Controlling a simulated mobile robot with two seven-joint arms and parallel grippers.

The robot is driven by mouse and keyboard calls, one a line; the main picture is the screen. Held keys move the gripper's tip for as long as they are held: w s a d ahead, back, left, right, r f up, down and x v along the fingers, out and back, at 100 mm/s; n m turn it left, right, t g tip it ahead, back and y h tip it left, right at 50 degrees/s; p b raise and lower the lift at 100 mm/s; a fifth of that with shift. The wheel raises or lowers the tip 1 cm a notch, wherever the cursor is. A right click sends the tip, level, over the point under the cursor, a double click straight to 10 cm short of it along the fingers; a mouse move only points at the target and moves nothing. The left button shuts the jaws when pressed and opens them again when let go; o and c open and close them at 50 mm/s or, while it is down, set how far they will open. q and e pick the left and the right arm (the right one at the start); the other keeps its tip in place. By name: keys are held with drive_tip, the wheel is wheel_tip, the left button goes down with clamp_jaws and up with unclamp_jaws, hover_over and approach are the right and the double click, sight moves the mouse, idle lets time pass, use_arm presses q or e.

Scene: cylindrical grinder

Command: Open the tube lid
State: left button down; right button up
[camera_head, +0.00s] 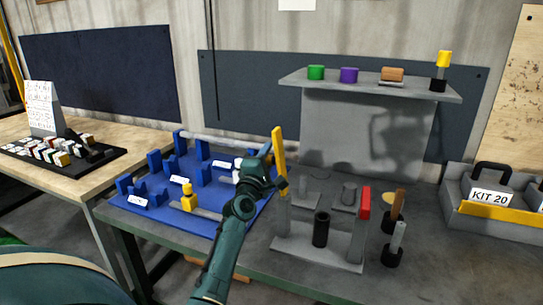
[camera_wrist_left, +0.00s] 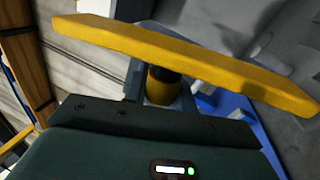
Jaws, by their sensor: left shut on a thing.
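A long flat yellow bar (camera_head: 279,152), which looks like the lid, stands nearly upright above the left post of a grey two-post stand (camera_head: 310,245). The stand's right post has a red cap (camera_head: 364,202). A dark open tube (camera_head: 321,229) stands between the posts. My left gripper (camera_head: 268,178) is at the bar's left side, shut on it, seemingly by a short handle. In the left wrist view the yellow bar (camera_wrist_left: 185,55) crosses the picture, with a black and yellow cylinder (camera_wrist_left: 163,85) below it. The fingertips are partly hidden. My right gripper is not in view.
A blue fixture board (camera_head: 150,200) with blocks lies left of the stand. Black holders (camera_head: 392,256) stand close at its right. A grey shelf (camera_head: 370,87) with coloured cylinders rises behind. A KIT 20 box (camera_head: 490,197) sits at the far right.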

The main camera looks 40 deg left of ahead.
use_arm(q)
drive_tip(key=shift+a, duration=0.1)
idle(0.4)
drive_tip(key=c, duration=1.1)
unclamp_jaws()
drive_tip(key=shift+c, duration=0.2)
drive_tip(key=b+v, duration=0.1)
drive_tip(key=v, duration=1.2)
